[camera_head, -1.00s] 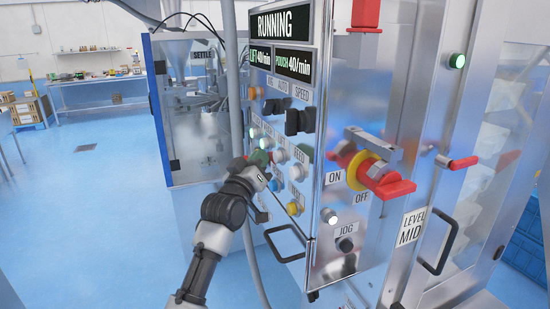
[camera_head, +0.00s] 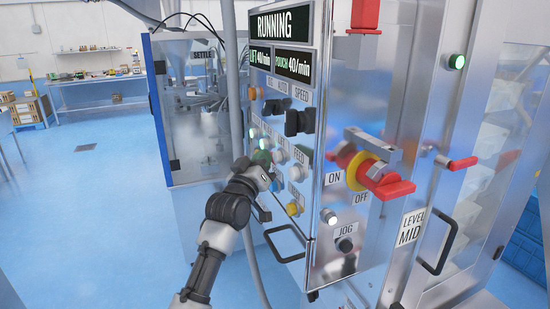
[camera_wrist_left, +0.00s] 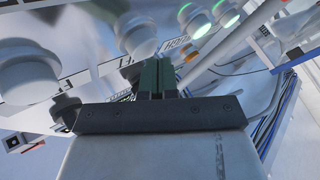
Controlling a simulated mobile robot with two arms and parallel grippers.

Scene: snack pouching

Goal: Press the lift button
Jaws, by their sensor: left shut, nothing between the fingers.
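The control panel (camera_head: 316,88) stands at the centre, with a RUNNING display on top and rows of round buttons below. I cannot read which button is labelled for the lift, as my arm and the slant cover part of the labels. My left gripper (camera_head: 264,159) is shut and empty, close to the button rows. In the left wrist view, the shut dark green fingers (camera_wrist_left: 157,76) point at the panel. A pale round button (camera_wrist_left: 136,36) is just ahead of them to the left. Contact cannot be told. The right gripper is out of view.
A red and yellow ON/OFF switch (camera_head: 370,172) sticks out right of the buttons. A black handle (camera_head: 285,243) is below the panel. A grey vertical pipe (camera_head: 233,85) runs at its left edge. The blue floor (camera_head: 110,200) at left is clear.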

